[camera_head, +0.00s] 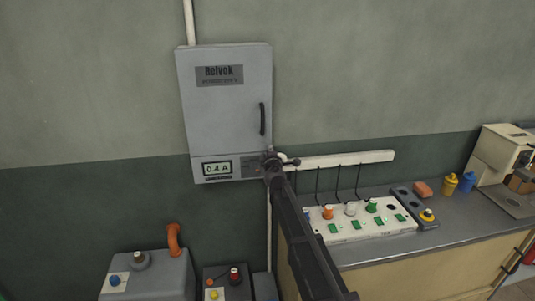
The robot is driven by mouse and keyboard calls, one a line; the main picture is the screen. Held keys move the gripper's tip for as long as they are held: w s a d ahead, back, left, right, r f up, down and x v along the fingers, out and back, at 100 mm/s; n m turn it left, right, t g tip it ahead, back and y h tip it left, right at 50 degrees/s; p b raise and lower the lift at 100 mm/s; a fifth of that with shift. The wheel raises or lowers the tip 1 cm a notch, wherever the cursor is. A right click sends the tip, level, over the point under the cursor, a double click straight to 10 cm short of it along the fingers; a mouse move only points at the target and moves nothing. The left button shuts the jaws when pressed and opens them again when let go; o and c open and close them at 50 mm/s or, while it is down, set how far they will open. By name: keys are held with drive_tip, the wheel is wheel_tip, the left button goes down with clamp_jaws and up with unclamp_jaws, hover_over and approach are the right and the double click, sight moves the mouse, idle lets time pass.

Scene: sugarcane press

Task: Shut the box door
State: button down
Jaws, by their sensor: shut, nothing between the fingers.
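The grey box (227,113) hangs on the wall in the head view. Its door (215,115) looks flush with the box front, with no gap that I can see. A dark vertical handle (262,119) sits on the door's right side. Below the door is a panel with a small display (217,168). My gripper (271,160) is at the box's lower right corner, below the handle. It is shut and empty. My arm comes up from the bottom right and hides part of the corner. I cannot tell whether the gripper touches the box.
A counter (460,235) on the right carries a white panel (320,234) with coloured knobs. A white rail (345,159) with hanging hooks runs right of the box. Grey machines (150,280) stand at the lower left. The wall left of the box is clear.

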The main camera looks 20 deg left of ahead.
drive_tip(key=shift+w+a+r, duration=0.15)
drive_tip(key=shift+w+a, duration=0.15)
drive_tip(key=shift+w, duration=0.25)
drive_tip(key=shift+d, duration=0.1)
drive_tip(key=d+v, duration=0.1)
drive_tip(key=v, duration=1.3)
drive_tip(key=shift+d, duration=0.15)
drive_tip(key=shift+w, duration=0.15)
